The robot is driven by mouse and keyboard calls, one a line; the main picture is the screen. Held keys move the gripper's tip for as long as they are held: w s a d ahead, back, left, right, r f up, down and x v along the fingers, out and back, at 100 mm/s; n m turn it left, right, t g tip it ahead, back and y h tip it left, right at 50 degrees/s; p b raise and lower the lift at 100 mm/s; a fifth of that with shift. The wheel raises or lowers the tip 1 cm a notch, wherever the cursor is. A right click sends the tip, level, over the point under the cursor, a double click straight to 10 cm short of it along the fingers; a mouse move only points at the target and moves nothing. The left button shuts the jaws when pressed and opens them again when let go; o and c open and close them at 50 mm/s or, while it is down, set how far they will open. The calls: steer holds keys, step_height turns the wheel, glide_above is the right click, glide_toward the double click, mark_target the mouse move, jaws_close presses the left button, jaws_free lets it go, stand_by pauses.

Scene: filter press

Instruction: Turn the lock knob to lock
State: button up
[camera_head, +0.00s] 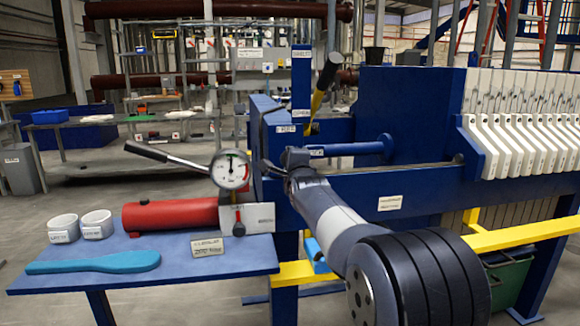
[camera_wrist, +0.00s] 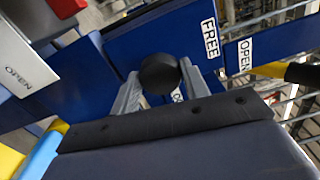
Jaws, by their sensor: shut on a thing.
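The lock knob (camera_wrist: 159,74) is a round black knob on the blue frame, in the middle of the wrist view. My gripper (camera_wrist: 160,68) has one grey finger on each side of it and is shut on it. A FREE label (camera_wrist: 208,38) is on the blue panel to the right of the knob. In the head view my gripper (camera_head: 270,168) is at the near end of the blue press frame (camera_head: 360,200). The knob cannot be made out there.
A blue table (camera_head: 190,262) at left bears a red cylinder (camera_head: 170,214), a pressure gauge (camera_head: 230,170), a black-handled lever (camera_head: 146,151), two white cups and a blue tool. A yellow lever with a black grip (camera_head: 327,75) stands behind my gripper. White plates (camera_head: 520,140) hang at right.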

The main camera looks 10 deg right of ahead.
steer(key=shift+m, duration=0.4)
steer(key=o, duration=1)
steer(key=shift+s, duration=0.1)
steer(key=s, duration=1)
steer(key=shift+s+b, duration=0.3)
steer(key=shift+b, duration=0.15)
steer(key=shift+w, duration=0.1)
steer(key=w, duration=1)
steer(key=shift+w+p, duration=0.3)
steer(key=shift+p, duration=0.05)
steer(key=shift+s, duration=0.15)
